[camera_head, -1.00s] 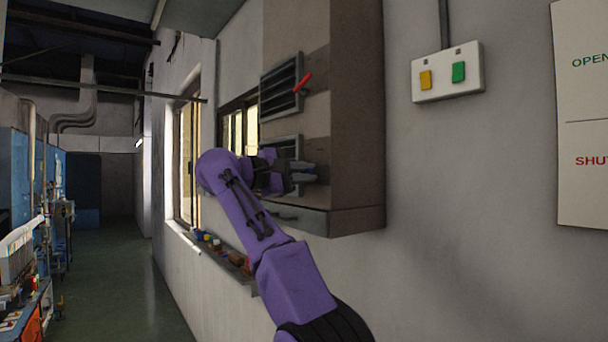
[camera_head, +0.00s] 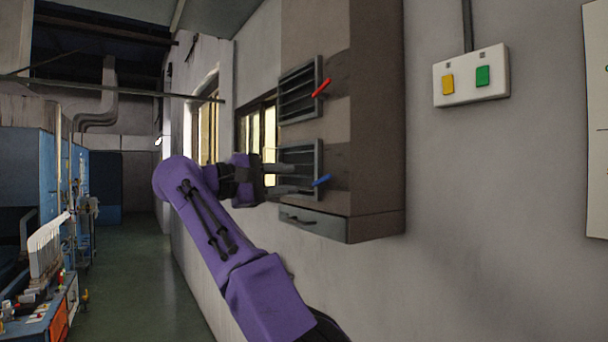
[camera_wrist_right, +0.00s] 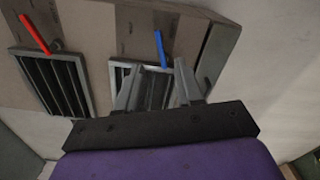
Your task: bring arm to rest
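My right arm (camera_head: 262,292) is purple and reaches up in front of the wall cabinet. My right gripper (camera_head: 282,179) is open, its two grey fingers apart with nothing between them. It points at the lower louvred vent (camera_head: 302,156) of the cabinet, to the left of the blue handle (camera_head: 321,181). In the right wrist view the two fingers (camera_wrist_right: 158,88) stand apart in front of the lower vent, and the blue handle (camera_wrist_right: 160,48) shows above the gap. I cannot tell how far the fingertips are from the vent. My left gripper is not in view.
The brown cabinet (camera_head: 375,130) has an upper vent (camera_head: 299,90) with a red handle (camera_head: 321,87) and a drawer (camera_head: 314,221) below. A switch box (camera_head: 470,76) hangs to the right. Blue machines (camera_head: 62,165) line the left, beside a clear green floor (camera_head: 135,270).

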